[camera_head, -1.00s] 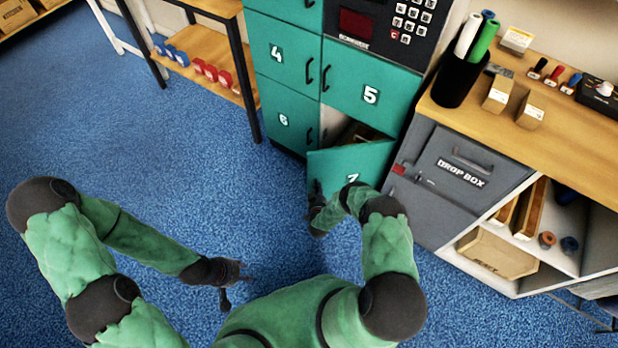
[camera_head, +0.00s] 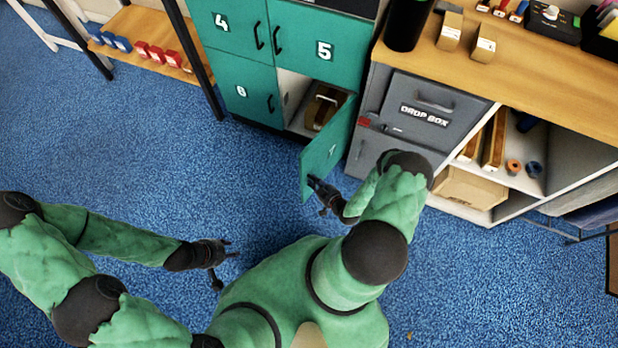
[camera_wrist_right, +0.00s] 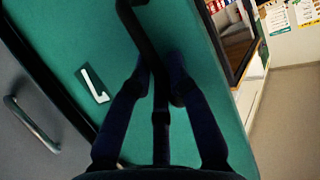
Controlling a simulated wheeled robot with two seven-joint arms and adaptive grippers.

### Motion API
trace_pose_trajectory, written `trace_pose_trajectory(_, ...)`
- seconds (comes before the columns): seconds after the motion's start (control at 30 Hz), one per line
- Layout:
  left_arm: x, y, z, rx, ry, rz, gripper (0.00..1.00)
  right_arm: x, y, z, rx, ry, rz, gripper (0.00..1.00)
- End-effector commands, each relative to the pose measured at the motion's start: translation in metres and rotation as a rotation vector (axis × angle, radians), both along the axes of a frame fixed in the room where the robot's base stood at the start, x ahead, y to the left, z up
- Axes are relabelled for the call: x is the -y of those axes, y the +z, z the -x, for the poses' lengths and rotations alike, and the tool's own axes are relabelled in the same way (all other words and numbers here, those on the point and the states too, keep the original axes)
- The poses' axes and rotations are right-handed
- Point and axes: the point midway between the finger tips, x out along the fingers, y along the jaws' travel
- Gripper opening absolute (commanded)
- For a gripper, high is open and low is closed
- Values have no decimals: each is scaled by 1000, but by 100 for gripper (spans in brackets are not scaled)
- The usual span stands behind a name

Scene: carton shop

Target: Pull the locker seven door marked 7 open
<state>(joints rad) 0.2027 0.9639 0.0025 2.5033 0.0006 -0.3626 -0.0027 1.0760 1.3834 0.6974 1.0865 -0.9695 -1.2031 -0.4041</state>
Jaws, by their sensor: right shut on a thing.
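The green locker door marked 7 (camera_head: 329,148) stands swung well out from the locker bank, hinged on its right side. Behind it the compartment shows a brown item (camera_head: 322,107) inside. My right gripper (camera_head: 317,184) is at the door's free edge side, shut on the dark door handle (camera_wrist_right: 137,28). In the right wrist view its fingers (camera_wrist_right: 160,85) close around the handle, in front of the door face (camera_wrist_right: 75,38) with part of the 7 label. My left gripper (camera_head: 228,262) hangs empty over the blue floor, its fingers apart.
The grey drop box (camera_head: 425,112) stands right of the open door, under a wooden counter (camera_head: 520,75). Lockers 4, 5 and 6 (camera_head: 240,92) are shut. Blue floor (camera_head: 150,140) to the left is clear up to a low shelf (camera_head: 140,30).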

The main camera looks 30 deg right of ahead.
Motion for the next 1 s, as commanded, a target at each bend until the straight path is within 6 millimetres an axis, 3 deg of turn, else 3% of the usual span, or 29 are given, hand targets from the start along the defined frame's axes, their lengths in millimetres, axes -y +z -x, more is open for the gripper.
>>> trace_pose_trajectory(0.6, 0, -1, 0, 0, 0, 0, 40, 5, -1, 9, -4, -3, -2, 0)
trace_pose_trajectory(0.63, 0, -1, 0, 0, 0, 0, 40, 5, -1, 9, -4, -3, -2, 24)
trace_pose_trajectory(0.7, 0, -1, 0, 0, 0, 0, 40, 5, -1, 9, -4, -3, -1, 44)
trace_pose_trajectory(1.0, 0, -1, 0, 0, 0, 0, 40, 5, 0, 9, -2, -1, 0, 44)
